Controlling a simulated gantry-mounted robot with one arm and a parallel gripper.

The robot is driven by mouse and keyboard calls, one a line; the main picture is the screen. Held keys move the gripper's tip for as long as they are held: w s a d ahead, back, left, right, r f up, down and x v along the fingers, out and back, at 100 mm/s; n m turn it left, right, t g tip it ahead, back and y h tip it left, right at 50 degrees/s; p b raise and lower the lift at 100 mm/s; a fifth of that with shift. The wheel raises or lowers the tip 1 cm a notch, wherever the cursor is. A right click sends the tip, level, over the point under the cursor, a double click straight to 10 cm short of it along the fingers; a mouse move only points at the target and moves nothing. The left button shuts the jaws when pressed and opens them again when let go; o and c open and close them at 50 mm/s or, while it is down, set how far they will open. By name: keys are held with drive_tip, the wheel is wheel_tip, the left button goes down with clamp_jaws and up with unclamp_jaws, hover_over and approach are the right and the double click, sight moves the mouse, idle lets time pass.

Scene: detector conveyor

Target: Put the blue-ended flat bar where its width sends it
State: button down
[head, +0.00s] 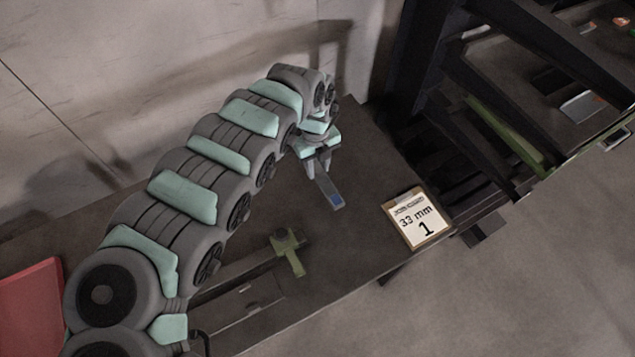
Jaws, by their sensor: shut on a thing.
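The blue-ended flat bar (330,188) is grey with a blue patch near its lower end. It shows in the head view right of the middle, over the dark table. My gripper (316,168) is shut on the bar's upper end, and the blue end points down and to the right, away from the jaws. I cannot tell whether the bar touches the table. The card's upper line is too small to read.
A green fixture (288,250) stands on the dark table (360,145), below and left of the bar, beside a long grey slotted piece (237,300). A dark metal frame (445,90) rises at the right. A red panel (35,310) is at the lower left. The table between bar and card is clear.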

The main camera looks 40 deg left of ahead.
hover_over(318, 188)
wheel_tip(318, 188, down, 5)
drive_tip(key=shift+b, duration=0.3)
drive_tip(key=shift+f+b, duration=0.35)
drive_tip(key=shift+f, duration=1.5)
drive_tip(key=shift+a, duration=0.1)
drive_tip(key=c, duration=1.1)
unclamp_jaws()
drive_tip(key=shift+f, duration=0.1)
drive_tip(key=shift+o, duration=0.2)
